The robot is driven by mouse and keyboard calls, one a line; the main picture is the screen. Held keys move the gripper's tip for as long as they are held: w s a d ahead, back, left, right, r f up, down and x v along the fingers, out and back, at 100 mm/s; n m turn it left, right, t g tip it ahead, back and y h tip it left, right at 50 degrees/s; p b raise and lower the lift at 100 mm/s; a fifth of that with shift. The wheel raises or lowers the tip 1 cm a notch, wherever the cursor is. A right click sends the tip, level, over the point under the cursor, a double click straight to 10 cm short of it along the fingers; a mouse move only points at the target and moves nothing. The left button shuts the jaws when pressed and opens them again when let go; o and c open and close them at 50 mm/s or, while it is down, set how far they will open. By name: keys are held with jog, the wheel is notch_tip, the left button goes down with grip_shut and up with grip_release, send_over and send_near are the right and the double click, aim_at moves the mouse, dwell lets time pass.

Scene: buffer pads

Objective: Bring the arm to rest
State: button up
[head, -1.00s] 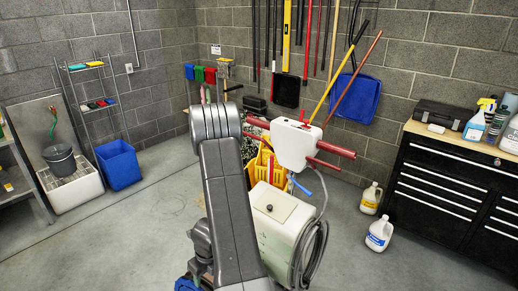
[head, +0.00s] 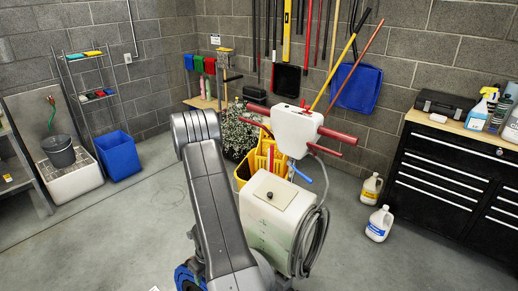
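My arm (head: 212,200) rises from the bottom of the head view. Its grey link leans up and to the left, and its rounded elbow (head: 194,128) is at the top. The farther arm parts are mostly hidden behind this link, and I cannot make out my gripper's fingers. A floor machine with a cream tank (head: 275,218) and a white handle head (head: 297,131) with red grips stands just right of the arm. The arm overlaps the tank's left edge in the picture; I cannot tell whether they touch.
A yellow bucket (head: 245,172) stands behind the machine. A black drawer cabinet (head: 440,190) is at the right, with two white jugs (head: 379,223) on the floor beside it. A blue bin (head: 118,155) and a sink basin (head: 75,182) are at the left. The floor between is clear.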

aim_at(203, 286)
jog(key=shift+s+a+f+b, duration=0.1)
jog(key=shift+a+f+b, duration=0.1)
jog(key=shift+f+b, duration=0.4)
jog(key=shift+s+a+f+b, duration=0.1)
jog(key=shift+a+f+b, duration=0.15)
jog(key=shift+f, duration=0.6)
jog(key=shift+s+a+r, duration=0.15)
jog(key=shift+s+a, duration=0.05)
jog(key=shift+s, duration=0.1)
jog(key=shift+r, duration=0.1)
